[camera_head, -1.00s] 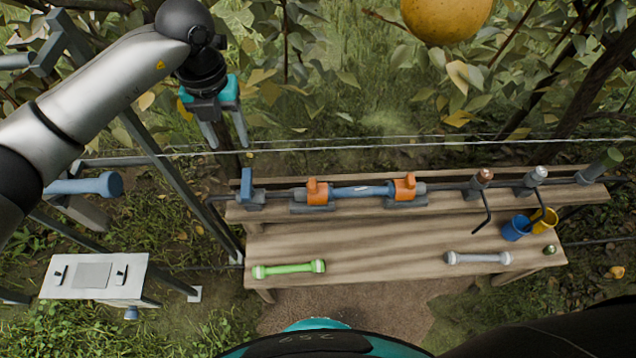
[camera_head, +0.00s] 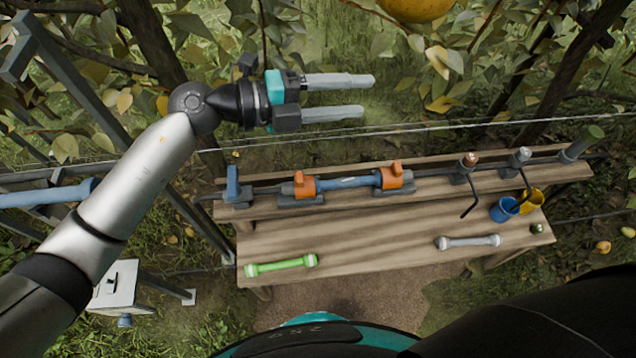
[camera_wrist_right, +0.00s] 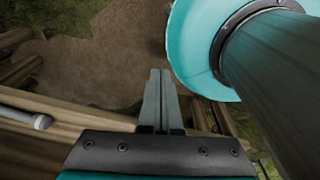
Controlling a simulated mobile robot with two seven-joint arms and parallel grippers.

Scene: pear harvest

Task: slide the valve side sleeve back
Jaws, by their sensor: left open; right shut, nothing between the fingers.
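A pipe line runs along the raised back shelf of the bench in the head view. A blue pipe piece (camera_head: 345,183) sits in it between the left orange-handled fitting (camera_head: 304,187) and the right orange-handled fitting (camera_head: 392,178). Dark grey collars show at these fittings; I cannot tell which is the valve side sleeve. My left gripper (camera_head: 368,95) is open and empty, above and behind the pipe line, with its fingers pointing right. My right gripper (camera_wrist_right: 160,73) is shut and empty in the right wrist view, with brown ground below it; its fingers are not in the head view.
A green-ended spool (camera_head: 281,265) and a grey spool (camera_head: 468,242) lie on the bench (camera_head: 365,245). A blue cup (camera_head: 503,209) and a yellow cup (camera_head: 532,199) stand at the right. A wire (camera_head: 430,127) and branches cross behind the bench. A yellow fruit (camera_head: 412,8) hangs at the top.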

